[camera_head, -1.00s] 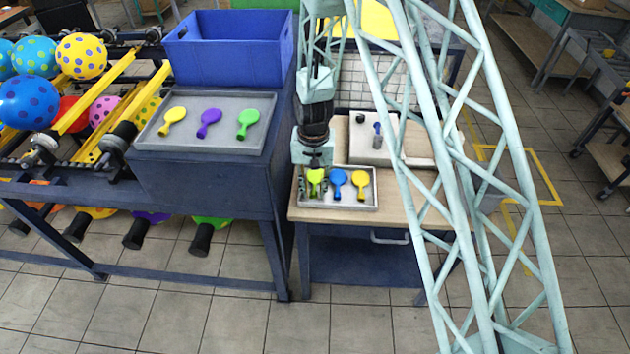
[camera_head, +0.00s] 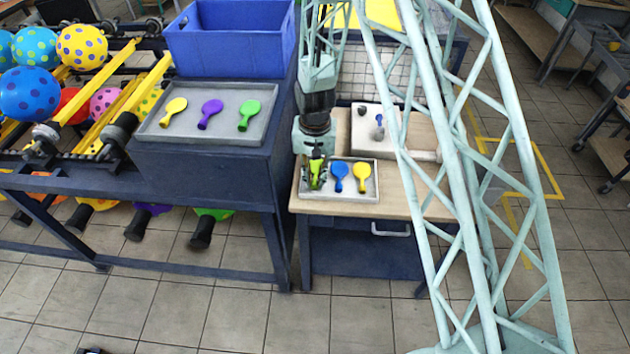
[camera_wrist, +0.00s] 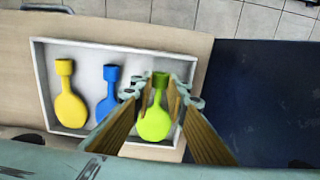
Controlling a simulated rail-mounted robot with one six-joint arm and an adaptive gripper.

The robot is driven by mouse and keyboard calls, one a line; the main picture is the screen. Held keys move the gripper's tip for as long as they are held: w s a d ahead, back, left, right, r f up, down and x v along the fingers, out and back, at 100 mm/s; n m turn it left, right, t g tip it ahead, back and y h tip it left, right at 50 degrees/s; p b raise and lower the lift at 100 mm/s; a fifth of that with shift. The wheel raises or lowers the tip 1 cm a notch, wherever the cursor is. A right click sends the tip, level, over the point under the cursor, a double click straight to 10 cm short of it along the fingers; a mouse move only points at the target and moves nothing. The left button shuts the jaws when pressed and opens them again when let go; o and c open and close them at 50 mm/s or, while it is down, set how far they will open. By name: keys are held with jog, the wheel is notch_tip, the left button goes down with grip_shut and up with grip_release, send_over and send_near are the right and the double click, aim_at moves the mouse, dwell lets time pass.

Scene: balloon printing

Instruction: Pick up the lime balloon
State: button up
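The lime balloon (camera_head: 316,171) lies at the left end of a small light tray (camera_head: 345,196) on the wooden table, partly covered by my fingers. It also shows in the wrist view (camera_wrist: 154,122), with its neck pointing up the picture. My gripper (camera_head: 315,184) is low over the tray, with one finger on each side of the lime balloon. In the wrist view my gripper (camera_wrist: 161,95) looks open, with gaps beside the balloon's neck. Whether a finger touches the balloon I cannot tell.
A blue balloon (camera_head: 339,172) and a yellow balloon (camera_head: 362,173) lie beside it in the tray. A white block (camera_head: 367,125) stands behind. At left, a grey tray (camera_head: 152,134) holds yellow, purple and green balloons before a blue bin (camera_head: 228,45).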

jog(key=shift+r, duration=1.45)
jog(key=s+d+r+b, duration=0.1)
jog(key=s+d, duration=0.3)
jog(key=s, duration=1.1)
jog(key=shift+s+d+r+b, duration=0.2)
jog(key=shift+b, duration=0.2)
